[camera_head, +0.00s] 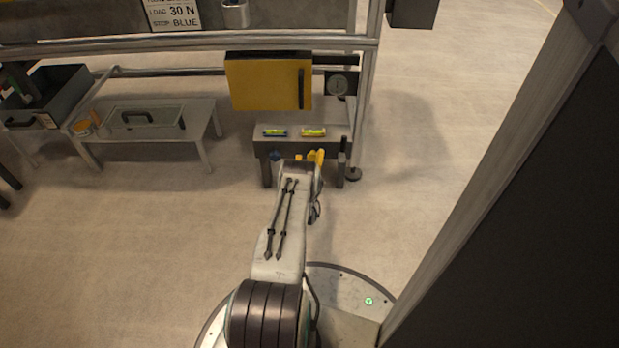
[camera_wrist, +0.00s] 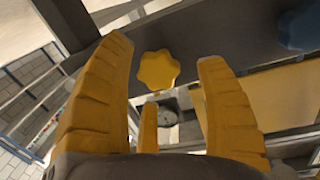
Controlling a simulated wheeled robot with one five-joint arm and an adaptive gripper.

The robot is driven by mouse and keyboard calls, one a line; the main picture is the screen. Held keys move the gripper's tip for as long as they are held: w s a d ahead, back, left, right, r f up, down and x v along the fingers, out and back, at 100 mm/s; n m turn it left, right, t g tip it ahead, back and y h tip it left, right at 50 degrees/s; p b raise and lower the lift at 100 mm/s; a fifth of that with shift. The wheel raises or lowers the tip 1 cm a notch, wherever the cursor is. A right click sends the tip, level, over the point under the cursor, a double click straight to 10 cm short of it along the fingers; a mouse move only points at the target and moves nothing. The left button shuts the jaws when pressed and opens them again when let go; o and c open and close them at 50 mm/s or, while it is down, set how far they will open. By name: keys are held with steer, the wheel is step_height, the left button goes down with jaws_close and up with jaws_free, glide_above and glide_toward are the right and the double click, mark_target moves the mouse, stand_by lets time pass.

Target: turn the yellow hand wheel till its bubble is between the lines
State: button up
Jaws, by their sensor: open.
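The yellow hand wheel (camera_wrist: 158,69) is a lobed knob on the dark front face of a small stand (camera_head: 262,147). In the wrist view it shows between and beyond the yellow fingers of my gripper (camera_wrist: 165,52), which are open with gaps on both sides. In the head view my gripper (camera_head: 309,158) is at the stand's front and largely hides that wheel. A yellow-framed level vial (camera_head: 313,132) lies on the stand's top, right of a blue-framed vial (camera_head: 275,132). The bubbles are too small to read.
A blue hand wheel (camera_head: 274,155) is left of my gripper; it shows at upper right in the wrist view (camera_wrist: 300,27). A yellow panel (camera_head: 262,82) with a dark handle and a round gauge (camera_head: 339,84) stand behind. A low table (camera_head: 200,113) is at left. Floor right of the stand is clear.

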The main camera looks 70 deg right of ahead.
steer(key=v, duration=1)
steer(key=shift+w+r, duration=0.1)
steer(key=shift+w, duration=0.05)
